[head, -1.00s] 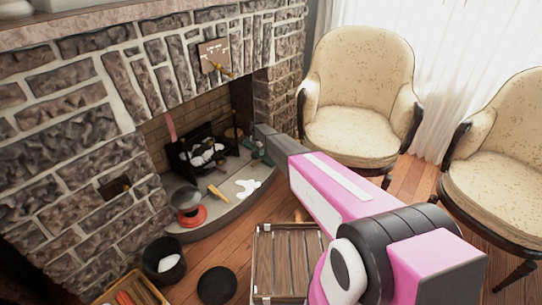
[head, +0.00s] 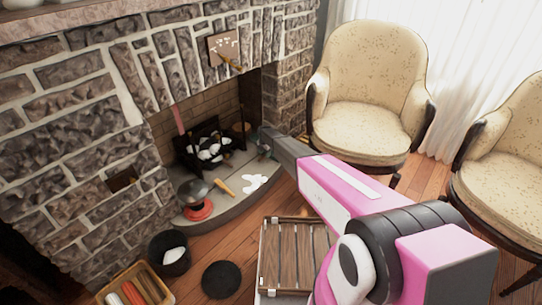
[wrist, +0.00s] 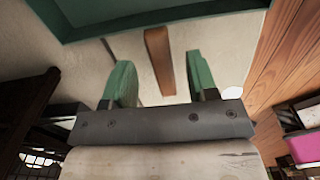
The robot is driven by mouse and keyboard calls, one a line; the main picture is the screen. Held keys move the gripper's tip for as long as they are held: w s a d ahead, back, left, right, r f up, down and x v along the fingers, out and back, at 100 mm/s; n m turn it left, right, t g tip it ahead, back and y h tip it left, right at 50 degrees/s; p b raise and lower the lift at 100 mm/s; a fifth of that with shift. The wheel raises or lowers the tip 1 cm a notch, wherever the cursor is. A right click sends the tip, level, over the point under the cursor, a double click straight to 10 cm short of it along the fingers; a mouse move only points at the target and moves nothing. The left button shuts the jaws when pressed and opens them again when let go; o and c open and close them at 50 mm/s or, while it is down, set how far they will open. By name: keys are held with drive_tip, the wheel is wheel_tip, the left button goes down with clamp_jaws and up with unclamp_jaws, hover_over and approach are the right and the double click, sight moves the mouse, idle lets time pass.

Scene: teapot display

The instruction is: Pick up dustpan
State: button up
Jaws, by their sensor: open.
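In the wrist view the teal dustpan (wrist: 165,13) spans the top of the picture. Its brown handle (wrist: 158,58) points down toward my gripper (wrist: 161,78). My gripper is open, with green-padded fingers on either side of the handle's line and a gap to each side. I cannot tell whether the handle is at fingertip depth. In the head view my gripper (head: 264,144) is over the right end of the hearth, and the dustpan is almost wholly hidden behind it.
The stone hearth (head: 232,205) holds a red-based metal pot (head: 198,205), a yellow-handled tool (head: 224,187) and a white patch (head: 255,182). A log grate (head: 208,147) stands in the fireplace. A cream armchair (head: 365,90) stands right of it. A slatted wooden crate (head: 297,255) is in front.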

wheel_tip(320, 180, down, 3)
drive_tip(key=shift+d, duration=0.1)
clamp_jaws()
drive_tip(key=shift+r, duration=0.15)
